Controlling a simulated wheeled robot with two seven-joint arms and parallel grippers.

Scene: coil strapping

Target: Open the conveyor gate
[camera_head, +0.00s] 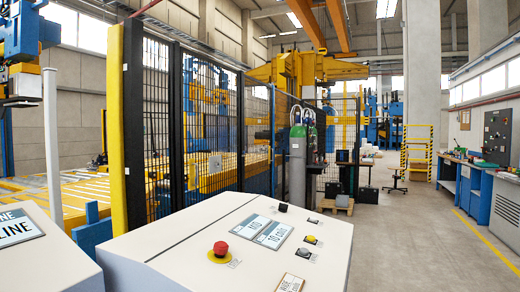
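A black mesh safety fence (213,120) with dark posts and a yellow post (125,125) stands at the left and middle, and its panels look closed. I cannot tell which panel is the conveyor gate. The conveyor with light rollers (75,190) lies behind the fence at the left. In front stands a white control console (180,240). It carries a red mushroom button (220,249) on a yellow disc, a small yellow-ringed button (311,239), a black knob (283,207) and label plates (264,231). Neither of my grippers is in view.
A second white console (40,262) with a label plate stands at the lower left. Gas cylinders (298,160) stand by the fence. Blue workbenches (478,185) line the right wall. The grey floor (410,240) between console and benches is clear.

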